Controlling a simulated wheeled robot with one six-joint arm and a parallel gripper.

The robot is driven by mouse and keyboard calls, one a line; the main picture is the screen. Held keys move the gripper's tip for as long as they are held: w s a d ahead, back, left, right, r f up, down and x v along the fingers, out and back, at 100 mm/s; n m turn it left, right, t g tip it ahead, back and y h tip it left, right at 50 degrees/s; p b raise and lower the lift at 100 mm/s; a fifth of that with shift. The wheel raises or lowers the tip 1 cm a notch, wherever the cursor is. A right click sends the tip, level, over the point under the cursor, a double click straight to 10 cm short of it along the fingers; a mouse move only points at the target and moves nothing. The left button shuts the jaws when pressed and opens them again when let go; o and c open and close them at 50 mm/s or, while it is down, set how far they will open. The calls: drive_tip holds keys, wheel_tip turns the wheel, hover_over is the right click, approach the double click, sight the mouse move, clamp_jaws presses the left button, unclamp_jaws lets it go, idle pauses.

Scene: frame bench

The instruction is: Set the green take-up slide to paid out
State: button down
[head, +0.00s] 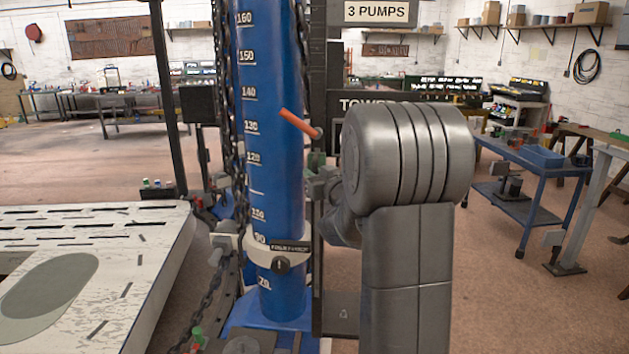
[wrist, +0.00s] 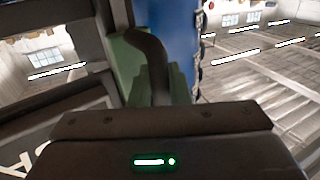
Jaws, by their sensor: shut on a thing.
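The green take-up slide (head: 316,160) is a small green block beside the blue column, about mid-height, partly hidden by my gripper. My gripper (head: 318,182) is at the slide's lower part, shut on it. No paid-out mark can be read on the slide.
The blue column (head: 272,180) carries a white number scale and a white collar (head: 277,255). An orange lever (head: 298,122) sticks out above the slide. Chains (head: 238,110) hang left of the column. A pale slotted table (head: 160,240) stands at left, a blue trolley (head: 535,165) at right.

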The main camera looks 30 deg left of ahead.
drive_tip(key=shift+r, duration=0.45)
drive_tip(key=c, duration=1.5)
unclamp_jaws()
drive_tip(key=shift+o, duration=0.5)
drive_tip(key=shift+f, duration=0.1)
drive_tip(key=shift+f, duration=0.1)
drive_tip(key=shift+s+d, duration=0.15)
drive_tip(key=shift+d, duration=0.1)
drive_tip(key=b+v, duration=0.3)
drive_tip(key=v, duration=1)
